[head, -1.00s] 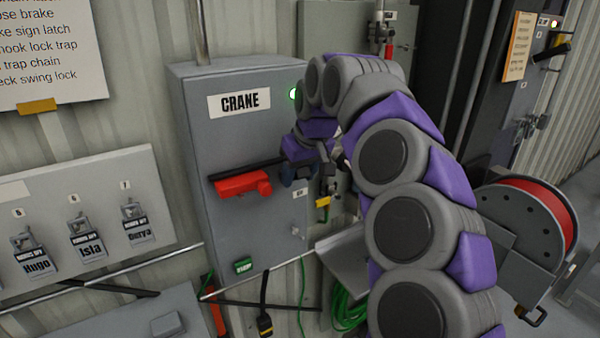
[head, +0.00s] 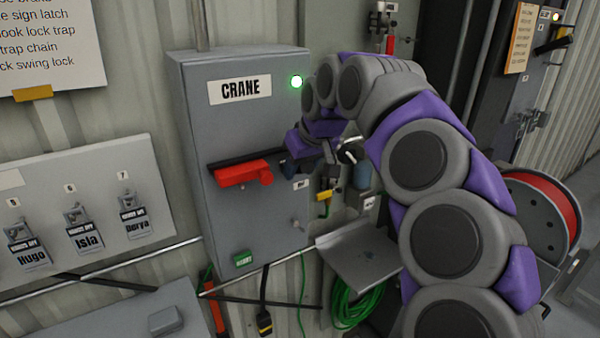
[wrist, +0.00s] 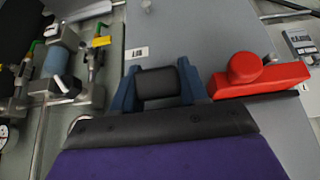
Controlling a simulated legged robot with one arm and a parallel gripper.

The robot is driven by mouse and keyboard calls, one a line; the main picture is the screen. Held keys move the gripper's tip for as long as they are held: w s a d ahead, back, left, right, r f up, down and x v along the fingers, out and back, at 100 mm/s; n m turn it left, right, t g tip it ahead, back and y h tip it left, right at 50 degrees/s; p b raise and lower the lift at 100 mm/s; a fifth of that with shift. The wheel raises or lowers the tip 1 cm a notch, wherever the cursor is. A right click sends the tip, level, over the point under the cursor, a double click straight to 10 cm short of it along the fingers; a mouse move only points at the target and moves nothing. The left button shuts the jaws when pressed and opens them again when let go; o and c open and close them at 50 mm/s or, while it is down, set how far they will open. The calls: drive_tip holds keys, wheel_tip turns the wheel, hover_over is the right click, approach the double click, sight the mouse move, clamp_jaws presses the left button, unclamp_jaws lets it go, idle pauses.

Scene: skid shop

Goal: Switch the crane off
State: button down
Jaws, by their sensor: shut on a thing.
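The grey crane box (head: 245,125) bears a CRANE label and a lit green lamp (head: 297,81). A red handle (head: 243,173) lies across its front, with a dark bar along its upper edge; it also shows in the wrist view (wrist: 262,80). My gripper (head: 300,168) is at the box's right edge, right of the red handle. In the wrist view my blue fingers (wrist: 158,88) are shut on a dark cylindrical grip (wrist: 156,84) beside the red handle. How the grip joins the handle or box is hidden.
A padlock board (head: 95,225) with name tags is left of the box. A metal shelf (head: 360,262) with coiled green cable below it (head: 350,305) juts out at lower right. A red hose reel (head: 545,205) stands farther right.

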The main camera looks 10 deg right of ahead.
wheel_tip(320, 180, down, 8)
drive_tip(key=t+y+b, duration=0.3)
drive_tip(key=t+b, duration=0.8)
drive_tip(key=b, duration=0.8)
drive_tip(key=shift+w+y, duration=0.15)
drive_tip(key=shift+y, duration=0.15)
drive_tip(key=shift+f, duration=0.1)
drive_tip(key=c, duration=0.9)
unclamp_jaws()
drive_tip(key=shift+w, duration=0.1)
drive_tip(key=shift+o, duration=1.1)
drive_tip(key=shift+w, duration=0.15)
